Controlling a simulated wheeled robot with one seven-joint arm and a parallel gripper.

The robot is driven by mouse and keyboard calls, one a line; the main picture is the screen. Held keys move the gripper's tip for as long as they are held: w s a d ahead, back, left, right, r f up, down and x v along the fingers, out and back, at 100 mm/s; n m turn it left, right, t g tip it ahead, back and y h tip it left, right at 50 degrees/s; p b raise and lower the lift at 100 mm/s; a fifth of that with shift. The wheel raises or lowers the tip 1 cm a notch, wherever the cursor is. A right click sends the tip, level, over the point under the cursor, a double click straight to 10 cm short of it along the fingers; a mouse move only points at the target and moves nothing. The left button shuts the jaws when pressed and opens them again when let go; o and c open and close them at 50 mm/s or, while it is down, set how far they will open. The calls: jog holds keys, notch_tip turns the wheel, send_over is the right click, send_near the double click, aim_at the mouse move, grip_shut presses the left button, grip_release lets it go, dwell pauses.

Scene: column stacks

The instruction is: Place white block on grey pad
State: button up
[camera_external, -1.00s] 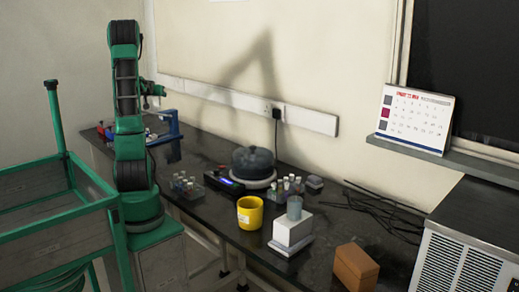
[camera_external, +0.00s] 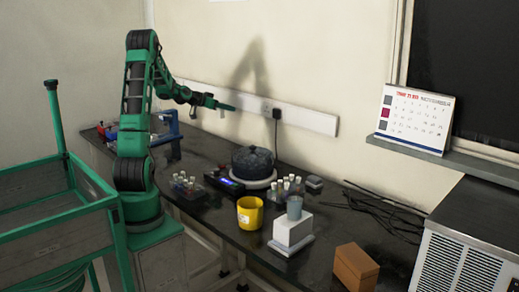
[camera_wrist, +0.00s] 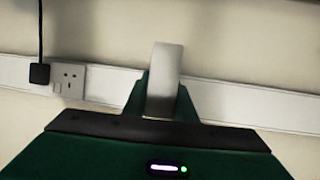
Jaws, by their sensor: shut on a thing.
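My gripper (camera_external: 220,104) is up in the air in front of the wall, left of and well above the yellow cup. In the wrist view its two green fingers (camera_wrist: 163,92) are shut on a pale grey-white piece (camera_wrist: 167,62) that sticks out past them. I cannot tell its full shape, and it is too small to make out in the external view. A white block (camera_external: 292,229) stands on the dark bench, on a pale grey slab-like pad (camera_external: 291,246). A grey cup-like cylinder (camera_external: 294,207) sits on top of that block.
The yellow cup (camera_external: 250,214) is left of the white block, and a brown box (camera_external: 356,267) is to its right. Behind are a dark round pot (camera_external: 253,162) on a device and vial racks (camera_external: 287,189). Thin dark rods (camera_external: 385,212) lie at the right.

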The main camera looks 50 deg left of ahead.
jog(key=w+d+f+m+g+h, duration=0.1)
jog(key=w+d+m+h, duration=0.1)
jog(key=d, duration=0.5)
jog(key=w+d+f+m+h, duration=0.1)
jog(key=w+d+m+h, duration=0.15)
jog(key=d, duration=0.45)
jog(key=m+g+h, duration=0.7)
jog(key=m+g, duration=0.5)
send_over(319, 184)
jog(key=w+d, duration=0.2)
notch_tip(319, 184, down, 7)
jog(key=shift+w+f, duration=0.2)
jog(key=shift+f, duration=1.8)
jog(key=o, duration=1)
